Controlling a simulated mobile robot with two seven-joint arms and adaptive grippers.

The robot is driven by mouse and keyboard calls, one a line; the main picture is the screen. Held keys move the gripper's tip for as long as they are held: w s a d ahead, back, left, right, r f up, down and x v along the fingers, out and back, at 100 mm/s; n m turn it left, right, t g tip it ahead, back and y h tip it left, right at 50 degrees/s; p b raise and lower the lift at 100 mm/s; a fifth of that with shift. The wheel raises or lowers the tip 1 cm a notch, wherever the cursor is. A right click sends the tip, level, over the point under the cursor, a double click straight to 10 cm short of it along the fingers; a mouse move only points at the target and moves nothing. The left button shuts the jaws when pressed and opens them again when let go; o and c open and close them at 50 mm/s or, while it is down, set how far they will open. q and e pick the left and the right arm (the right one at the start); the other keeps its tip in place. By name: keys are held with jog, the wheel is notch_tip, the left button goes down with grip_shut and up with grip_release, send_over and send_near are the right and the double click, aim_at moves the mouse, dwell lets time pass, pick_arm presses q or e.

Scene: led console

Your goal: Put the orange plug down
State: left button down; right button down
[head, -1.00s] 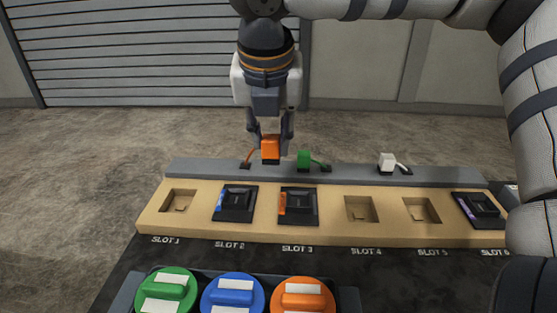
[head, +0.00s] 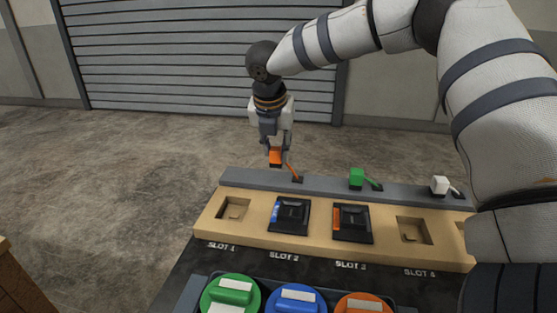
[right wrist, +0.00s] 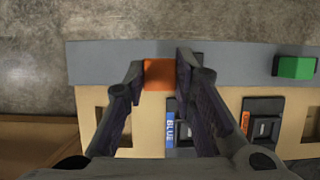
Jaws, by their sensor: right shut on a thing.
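My right gripper (head: 275,148) is shut on the orange plug (head: 275,158), which hangs at the back left of the console. A short orange cord runs from the plug to a dark base on the grey rear ledge (head: 330,183). In the right wrist view the plug (right wrist: 159,74) sits between the two fingers (right wrist: 160,75), over the ledge as seen from above. The green plug (head: 356,178) and the white plug (head: 439,185) rest on the ledge further right. My left gripper is not in view.
The tan slot board (head: 260,238) has an empty slot 1 (head: 233,209) and an empty slot 4 (head: 413,230). A blue-marked module (head: 290,215) sits in slot 2 and an orange-marked module (head: 352,223) in slot 3. Green, blue and orange round knobs stand in front.

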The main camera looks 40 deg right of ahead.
aim_at(275, 161)
jog(key=shift+w+d+f, duration=0.15)
jog(key=shift+w+f, duration=0.1)
jog(key=shift+f, duration=0.1)
jog(key=shift+w+d+f, duration=0.1)
jog(key=shift+w+f, duration=0.05)
jog(key=shift+f, duration=0.75)
jog(key=shift+w+f, duration=0.1)
jog(key=shift+f, duration=0.75)
jog(key=shift+f, duration=0.2)
jog(key=c, duration=1.3)
grip_release()
jog(key=shift+c, duration=0.2)
jog(key=v, duration=1.2)
jog(key=shift+r, duration=0.2)
